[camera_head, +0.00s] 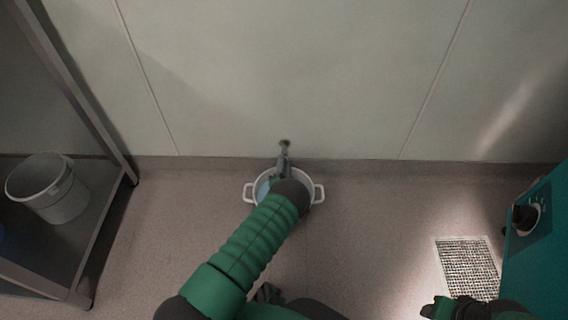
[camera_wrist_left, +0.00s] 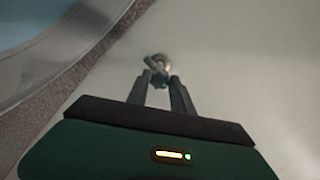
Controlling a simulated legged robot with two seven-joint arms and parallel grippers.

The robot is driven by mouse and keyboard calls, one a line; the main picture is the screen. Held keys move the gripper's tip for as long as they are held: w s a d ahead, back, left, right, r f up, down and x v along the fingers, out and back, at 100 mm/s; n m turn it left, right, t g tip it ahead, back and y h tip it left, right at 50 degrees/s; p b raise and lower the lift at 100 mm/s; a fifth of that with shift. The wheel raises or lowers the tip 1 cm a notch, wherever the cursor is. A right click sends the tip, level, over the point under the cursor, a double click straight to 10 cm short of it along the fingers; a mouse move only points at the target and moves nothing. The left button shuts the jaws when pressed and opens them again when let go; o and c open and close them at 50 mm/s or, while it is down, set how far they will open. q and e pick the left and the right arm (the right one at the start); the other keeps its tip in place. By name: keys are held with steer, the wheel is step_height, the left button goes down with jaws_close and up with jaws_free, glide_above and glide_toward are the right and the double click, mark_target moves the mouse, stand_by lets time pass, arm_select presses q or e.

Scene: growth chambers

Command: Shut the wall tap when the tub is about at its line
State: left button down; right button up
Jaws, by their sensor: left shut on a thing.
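The wall tap (camera_head: 284,144) comes out of the pale wall just above the floor. The tub (camera_head: 319,194) is white and round with two side handles, and stands on the floor below the tap. Bluish water shows at its left inside, but my arm covers most of it and I cannot make out a line. My left gripper (camera_head: 283,163) reaches over the tub to the tap. The tub's rim (camera_wrist_left: 62,55) and blue water show at the upper left there.
A metal-framed rack (camera_head: 95,245) stands at the left with a white bucket (camera_head: 62,205) on it. A teal cabinet with a dark knob (camera_head: 525,217) is at the right. A floor grate (camera_head: 468,268) lies beside it. The floor on both sides of the tub is clear.

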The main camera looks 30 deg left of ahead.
arm_select(q)
steer(key=shift+d+f+m, duration=0.15)
steer(key=shift+m, duration=0.95)
steer(key=c, duration=1.1)
jaws_free()
steer(key=shift+c, duration=0.2)
steer(key=shift+p+v, duration=4.45)
steer(key=shift+v, duration=3.95)
